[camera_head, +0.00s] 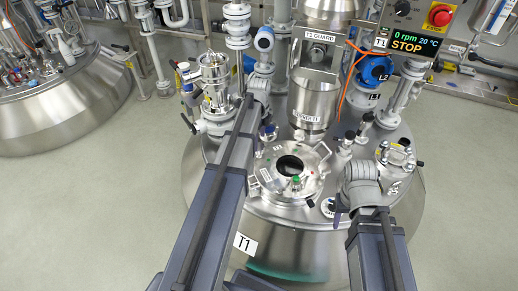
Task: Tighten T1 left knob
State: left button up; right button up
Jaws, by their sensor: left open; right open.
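Vessel T1 is a large round steel tank (222,218) with a white T1 label (245,243) on its front. A round hatch (312,182) with a dark sight glass (289,165) sits on its top. Small clamp fittings stand around the hatch rim; I cannot tell clearly which one is the left knob. My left arm reaches up past the hatch's left side, and its gripper (261,136) is open near the hatch's upper left edge. My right gripper (339,206) is open at the hatch's lower right. The arms hide part of the tank top.
A steel column with a T1 GUARD label (319,36) rises behind the hatch, with an orange cable (347,80) beside it. A control box (420,28) at upper right reads 0 rpm, 20 °C, STOP, with a red button (439,15). Another tank (60,110) stands at left; open floor lies between.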

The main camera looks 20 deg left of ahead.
aim_at(259, 147)
pick_arm(q)
jog(key=n, duration=1.7)
jog(key=shift+n, duration=0.4)
jog(key=n, duration=1.7)
jog(key=shift+n, duration=0.5)
notch_tip(259, 147, down, 6)
jog(key=b, duration=0.6)
